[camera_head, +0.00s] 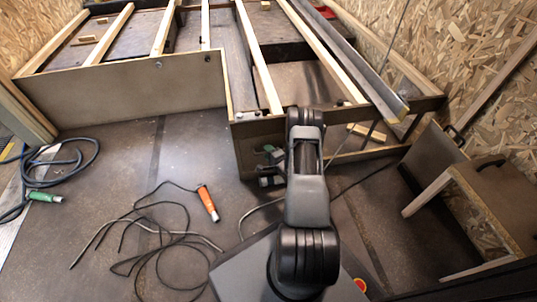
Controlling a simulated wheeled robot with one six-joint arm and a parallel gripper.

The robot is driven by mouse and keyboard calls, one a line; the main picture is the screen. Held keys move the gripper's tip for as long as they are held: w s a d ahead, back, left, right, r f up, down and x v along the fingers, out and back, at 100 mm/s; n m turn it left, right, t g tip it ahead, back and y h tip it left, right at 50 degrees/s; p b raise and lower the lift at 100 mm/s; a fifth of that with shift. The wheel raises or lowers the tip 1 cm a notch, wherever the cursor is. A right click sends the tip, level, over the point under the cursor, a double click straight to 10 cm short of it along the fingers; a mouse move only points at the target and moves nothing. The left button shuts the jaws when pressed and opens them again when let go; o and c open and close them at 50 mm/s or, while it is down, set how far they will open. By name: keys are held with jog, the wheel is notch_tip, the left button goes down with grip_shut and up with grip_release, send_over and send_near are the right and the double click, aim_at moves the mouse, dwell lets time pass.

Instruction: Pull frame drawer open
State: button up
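A low frame with pale wooden slats (258,62) fills the back, with a grey-brown front panel (130,92) on the left and a nearer section at centre right. Which part is the frame drawer is not clear. A brown panel with a dark handle (453,131) stands at the right end of the frame. My gripper (270,168) is close to the near panel (243,140) of the centre section, left of my arm. Whether it touches the panel, and how its fingers stand, cannot be made out; my arm hides part of this area.
A wooden box-like piece (500,205) with a dark handle stands on the right. An orange-handled tool (208,204) and dark cables (165,260) lie on the floor at left. A blue cable (75,165) with a green plug lies further left. Chipboard walls bound the sides.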

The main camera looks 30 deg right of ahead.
jog(key=shift+w, duration=0.1)
grip_shut()
dwell(0.4)
